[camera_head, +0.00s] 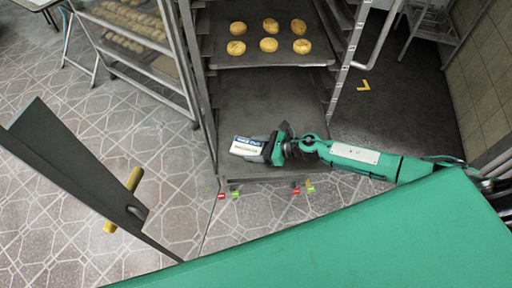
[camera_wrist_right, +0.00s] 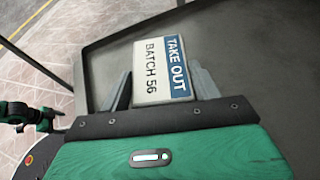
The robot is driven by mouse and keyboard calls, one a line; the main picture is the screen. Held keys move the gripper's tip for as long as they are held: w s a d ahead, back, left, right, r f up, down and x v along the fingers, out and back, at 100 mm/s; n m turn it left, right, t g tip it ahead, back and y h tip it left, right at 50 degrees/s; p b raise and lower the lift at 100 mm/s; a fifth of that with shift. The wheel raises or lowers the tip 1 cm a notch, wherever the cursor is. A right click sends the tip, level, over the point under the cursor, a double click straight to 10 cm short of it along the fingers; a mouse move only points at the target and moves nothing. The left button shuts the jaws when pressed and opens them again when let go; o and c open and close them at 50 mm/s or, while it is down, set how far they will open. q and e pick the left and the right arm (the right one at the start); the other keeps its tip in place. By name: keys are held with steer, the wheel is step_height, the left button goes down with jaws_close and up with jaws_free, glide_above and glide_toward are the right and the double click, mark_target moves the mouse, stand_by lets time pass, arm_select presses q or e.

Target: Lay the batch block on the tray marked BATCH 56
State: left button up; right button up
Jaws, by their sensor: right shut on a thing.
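The batch block (camera_head: 246,148) is a white plate with a blue band. In the right wrist view the block (camera_wrist_right: 162,70) reads TAKE OUT and BATCH 56. My right gripper (camera_head: 262,149) is shut on it, with a finger on each side. The block is over the bare dark tray (camera_head: 275,97) low in the rack, near its front left part. I cannot tell whether it touches the tray. No BATCH 56 mark is readable on the tray itself. My left gripper is not seen.
A tray of several round buns (camera_head: 225,56) sits higher in the rack (camera_head: 206,100). Small red and green tags (camera_head: 235,194) show at the lower front edge. A dark panel with a yellow handle (camera_head: 134,180) stands at left. The bare tray has free room behind the block.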

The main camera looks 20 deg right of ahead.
steer(key=shift+f, duration=0.2)
steer(key=o, duration=1)
steer(key=shift+r, duration=0.1)
steer(key=shift+r+p, duration=0.4)
steer(key=b+v, duration=0.2)
steer(key=v, duration=0.8)
steer(key=shift+s+f, duration=0.1)
steer(key=shift+s, duration=0.05)
steer(key=shift+v, duration=0.95)
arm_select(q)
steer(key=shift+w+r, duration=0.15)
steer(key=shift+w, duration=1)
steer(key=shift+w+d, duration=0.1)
